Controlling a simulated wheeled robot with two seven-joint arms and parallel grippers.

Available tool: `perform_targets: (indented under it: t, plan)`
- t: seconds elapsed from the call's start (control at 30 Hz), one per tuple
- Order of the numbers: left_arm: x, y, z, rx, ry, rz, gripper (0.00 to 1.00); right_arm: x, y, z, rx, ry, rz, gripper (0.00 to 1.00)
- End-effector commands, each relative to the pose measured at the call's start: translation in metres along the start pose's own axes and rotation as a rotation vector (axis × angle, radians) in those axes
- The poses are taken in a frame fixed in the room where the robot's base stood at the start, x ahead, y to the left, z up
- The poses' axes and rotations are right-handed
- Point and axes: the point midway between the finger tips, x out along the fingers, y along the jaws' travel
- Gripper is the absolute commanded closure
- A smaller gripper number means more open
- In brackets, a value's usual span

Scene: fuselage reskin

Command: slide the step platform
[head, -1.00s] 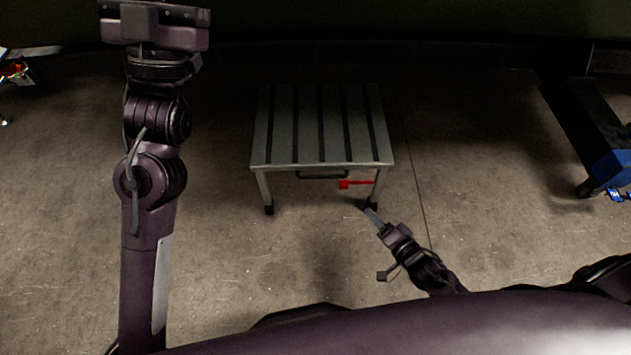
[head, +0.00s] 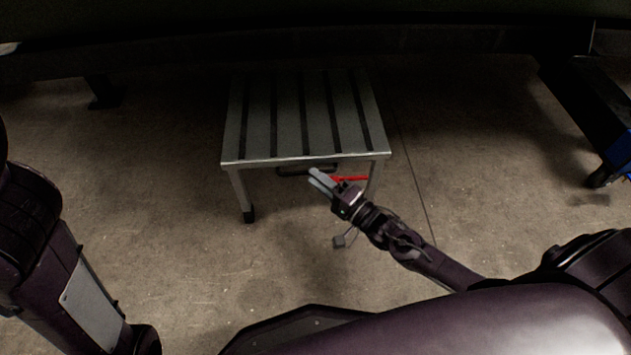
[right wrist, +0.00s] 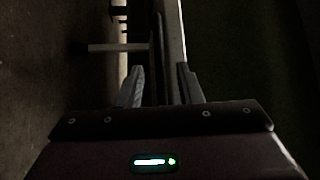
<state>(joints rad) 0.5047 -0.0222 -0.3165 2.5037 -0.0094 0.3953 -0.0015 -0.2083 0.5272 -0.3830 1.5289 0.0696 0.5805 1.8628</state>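The step platform (head: 262,118) is a low grey slatted bench on legs, standing on the floor ahead. A dark handle (head: 292,172) hangs under its front edge. A red lever (head: 352,178) sits beneath the edge, right of the handle. My right gripper (head: 318,178) is open just in front of the handle's right part. In the right wrist view, the two fingers of the right gripper (right wrist: 160,86) are apart, with a dark bar, apparently the handle (right wrist: 157,50), and the pale platform edge (right wrist: 174,45) ahead between them. I cannot tell whether they touch. My left gripper is out of view.
A dark structure (head: 300,42) spans the back above the platform. A blue and black wheeled stand (head: 600,120) is at the right.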

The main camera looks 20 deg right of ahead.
Motion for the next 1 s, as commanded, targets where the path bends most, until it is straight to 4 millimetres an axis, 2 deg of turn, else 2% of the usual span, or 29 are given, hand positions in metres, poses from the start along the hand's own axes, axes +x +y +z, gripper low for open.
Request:
perform_targets:
  t: [0.13,0.37,0.4,0.63,1.0]
  plan:
    - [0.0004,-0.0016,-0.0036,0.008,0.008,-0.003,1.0,0.0098,0.0007,0.0003,-0.001,0.0,0.0,0.67]
    - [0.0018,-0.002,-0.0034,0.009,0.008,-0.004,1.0,0.0109,-0.0002,0.0003,0.0,0.0,0.001,0.67]
    - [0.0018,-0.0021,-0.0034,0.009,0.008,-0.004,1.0,0.0108,-0.0001,0.0002,0.0,0.0,0.001,0.69]
    - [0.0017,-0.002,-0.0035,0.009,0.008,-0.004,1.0,0.0106,0.0001,0.0002,-0.001,0.0,0.001,0.99]
    - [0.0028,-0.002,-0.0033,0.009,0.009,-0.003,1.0,0.0104,-0.0001,0.0002,0.0,0.0,0.002,1.0]
